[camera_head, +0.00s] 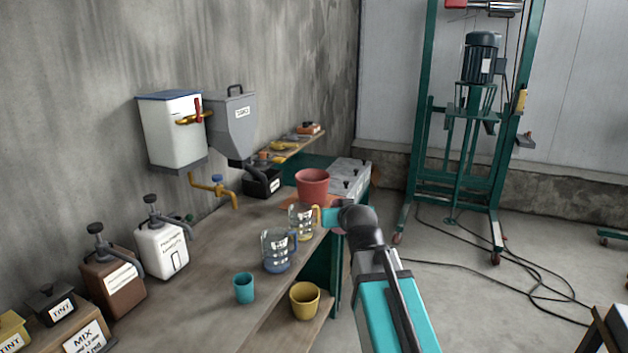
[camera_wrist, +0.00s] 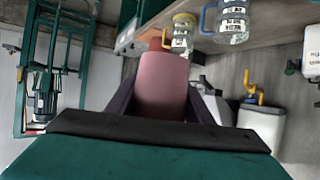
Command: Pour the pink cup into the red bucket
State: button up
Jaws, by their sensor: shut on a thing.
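The red bucket (camera_head: 313,184) stands upright on the far part of the workbench, behind the glass jugs. My gripper (camera_wrist: 164,98) is shut on the pink cup (camera_wrist: 161,80), which fills the space between the dark fingers in the wrist view. A reddish patch beyond the cup in the wrist view may be the bucket, but I cannot tell. The cup's contents are not visible.
A yellow-handled jug (camera_head: 301,222) and a blue-handled jug (camera_head: 278,250) stand near the bench edge. A teal cup (camera_head: 243,288) is on the bench; a yellow cup (camera_head: 304,300) is on a lower shelf. A white dispenser (camera_head: 172,130) and grey hopper (camera_head: 230,125) hang on the wall.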

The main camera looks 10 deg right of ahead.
aim_at(313, 184)
jog(key=u, duration=0.75)
jog(key=k, duration=0.1)
jog(key=z, duration=1.95)
jog(key=i, duration=1.15)
